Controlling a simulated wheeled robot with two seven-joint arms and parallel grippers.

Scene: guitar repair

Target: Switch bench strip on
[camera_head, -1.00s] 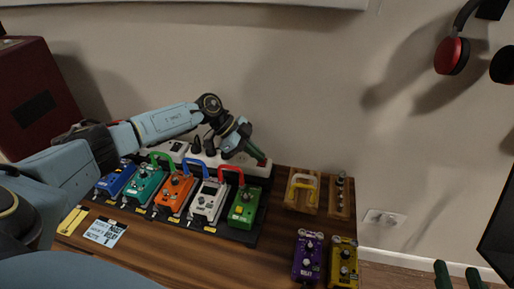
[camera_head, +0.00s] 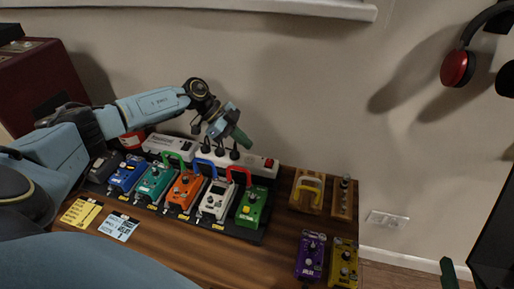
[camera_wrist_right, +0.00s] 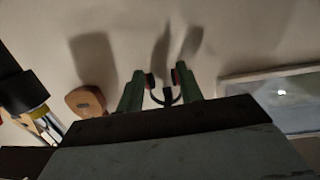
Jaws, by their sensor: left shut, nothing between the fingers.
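The bench strip (camera_head: 258,163) is a long white power strip at the back of the bench, behind the row of pedals. Its red switch (camera_head: 270,163) shows at the right end; I cannot tell its position. Black plugs sit in the strip. My left gripper (camera_head: 243,140) has green fingers, is shut and empty, and hangs above the strip, left of the switch and apart from it. My right gripper (camera_wrist_right: 160,90) is open and empty in the right wrist view, facing the wall. One of its green fingers shows at the head view's lower right.
Several pedals stand in front of the strip, including a green pedal (camera_head: 251,207), with coloured loop cables rising above them. Purple (camera_head: 309,256) and yellow (camera_head: 343,262) pedals stand front right. Wooden holders (camera_head: 307,191) sit right of the strip. Headphones (camera_head: 458,68) hang on the wall.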

